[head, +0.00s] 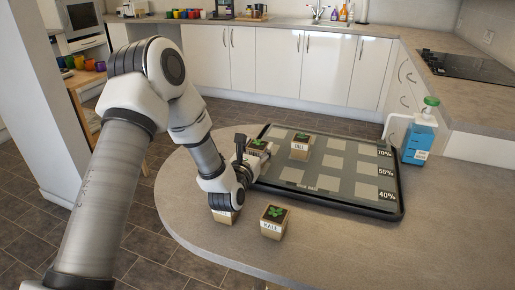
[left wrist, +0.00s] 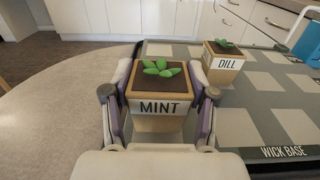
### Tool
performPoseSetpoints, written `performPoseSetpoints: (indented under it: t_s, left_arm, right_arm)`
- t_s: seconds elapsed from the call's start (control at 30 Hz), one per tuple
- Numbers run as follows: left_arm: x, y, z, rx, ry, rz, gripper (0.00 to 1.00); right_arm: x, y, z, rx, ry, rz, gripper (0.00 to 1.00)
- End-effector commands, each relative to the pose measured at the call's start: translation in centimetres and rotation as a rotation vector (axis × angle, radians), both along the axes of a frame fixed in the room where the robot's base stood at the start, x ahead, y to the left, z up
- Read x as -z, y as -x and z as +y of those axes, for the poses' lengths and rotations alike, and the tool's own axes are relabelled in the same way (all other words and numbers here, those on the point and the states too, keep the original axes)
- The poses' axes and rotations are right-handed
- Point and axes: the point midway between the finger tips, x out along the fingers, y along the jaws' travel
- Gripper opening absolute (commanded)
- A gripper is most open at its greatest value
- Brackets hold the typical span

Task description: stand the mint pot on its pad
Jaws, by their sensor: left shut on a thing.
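The mint pot (left wrist: 158,125), a tan square pot with a white MINT label and green leaves, is upright between the fingers of my left gripper (left wrist: 158,98). In the head view the left gripper (head: 255,160) is shut on the mint pot (head: 257,145) at the left part of the dark tray (head: 330,199), marked WICK BASE. The tray has rows of pale square pads (head: 309,170). I cannot tell whether the pot's bottom touches a pad, as the gripper hides it. My right gripper is not in view.
The kale pot (head: 272,226) stands on the table before the tray. A blue pump bottle (head: 418,140) stands right of the tray.

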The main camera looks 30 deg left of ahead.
Motion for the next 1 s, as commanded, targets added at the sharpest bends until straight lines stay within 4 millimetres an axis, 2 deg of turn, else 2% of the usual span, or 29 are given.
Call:
performPoseSetpoints:
  t_s: [0.1, 0.13, 0.2, 0.53, 0.7, 0.77, 1.0]
  left_arm:
    - [0.1, 0.0, 0.0, 0.0, 0.0, 0.0, 0.2]
    - [0.1, 0.0, 0.0, 0.0, 0.0, 0.0, 0.61]
    - [0.1, 0.0, 0.0, 0.0, 0.0, 0.0, 0.82]
    - [-0.1, 0.0, 0.0, 0.0, 0.0, 0.0, 0.82]
    - [-2.1, 0.0, 0.0, 0.0, 0.0, 0.0, 0.82]
    - [-0.9, 1.5, -0.4, 0.0, 0.003, 0.003, 0.82]
    - [-0.8, 8.0, -2.0, 0.001, 0.003, 0.004, 0.82]
  right_arm:
    - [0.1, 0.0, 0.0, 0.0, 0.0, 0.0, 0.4]
    - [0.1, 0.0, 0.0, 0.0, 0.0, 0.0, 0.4]
    - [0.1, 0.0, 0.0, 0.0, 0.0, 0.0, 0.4]
    - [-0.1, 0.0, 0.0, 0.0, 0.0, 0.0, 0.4]
    - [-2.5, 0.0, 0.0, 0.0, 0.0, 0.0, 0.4]
    - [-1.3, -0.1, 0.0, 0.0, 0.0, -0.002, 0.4]
    - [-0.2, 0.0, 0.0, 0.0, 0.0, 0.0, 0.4]
